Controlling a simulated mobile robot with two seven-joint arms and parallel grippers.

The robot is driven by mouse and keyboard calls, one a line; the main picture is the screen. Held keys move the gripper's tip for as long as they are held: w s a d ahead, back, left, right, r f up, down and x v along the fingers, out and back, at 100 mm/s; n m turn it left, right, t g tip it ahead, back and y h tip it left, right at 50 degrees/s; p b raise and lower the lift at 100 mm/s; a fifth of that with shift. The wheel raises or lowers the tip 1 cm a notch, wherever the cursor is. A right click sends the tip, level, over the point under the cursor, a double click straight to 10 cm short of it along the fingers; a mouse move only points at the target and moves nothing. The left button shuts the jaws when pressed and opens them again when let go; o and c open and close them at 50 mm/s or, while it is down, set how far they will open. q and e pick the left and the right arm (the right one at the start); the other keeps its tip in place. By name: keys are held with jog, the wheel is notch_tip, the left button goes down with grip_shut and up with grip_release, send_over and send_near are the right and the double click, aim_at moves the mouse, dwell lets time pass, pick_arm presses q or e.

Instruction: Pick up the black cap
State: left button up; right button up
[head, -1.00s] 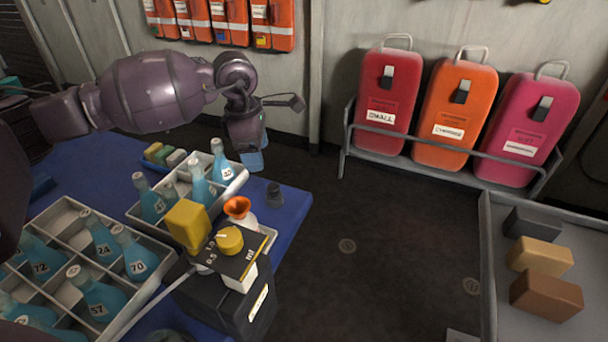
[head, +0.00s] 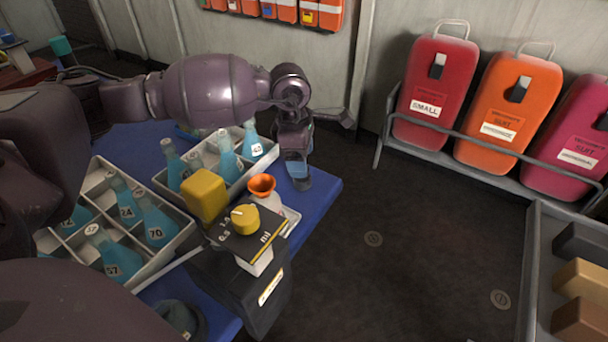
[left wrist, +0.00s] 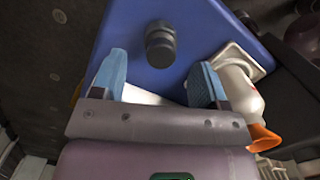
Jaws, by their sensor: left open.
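The black cap (left wrist: 160,46) stands on the blue table top near its corner, and in the left wrist view it lies beyond and between the two blue fingertips of my open left gripper (left wrist: 163,78). In the head view the cap (head: 302,181) shows just below and to the right of my left gripper (head: 296,172), partly hidden by it. The fingers are around no object. My right gripper is not in view.
A bottle with an orange funnel (head: 262,186) stands close left of the cap on a white tray. A dosing device with a yellow knob (head: 245,218) and crates of blue flasks (head: 160,262) fill the blue table (head: 325,187). Dark floor lies to the right.

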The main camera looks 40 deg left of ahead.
pick_arm(q)
jog(key=f, duration=0.3)
jog(key=shift+d+f+b, duration=0.2)
jog(key=shift+f+b, duration=0.05)
jog(key=shift+b, duration=0.1)
jog(key=shift+r, duration=0.15)
jog(key=shift+c, duration=0.8)
jog(key=c, duration=0.9)
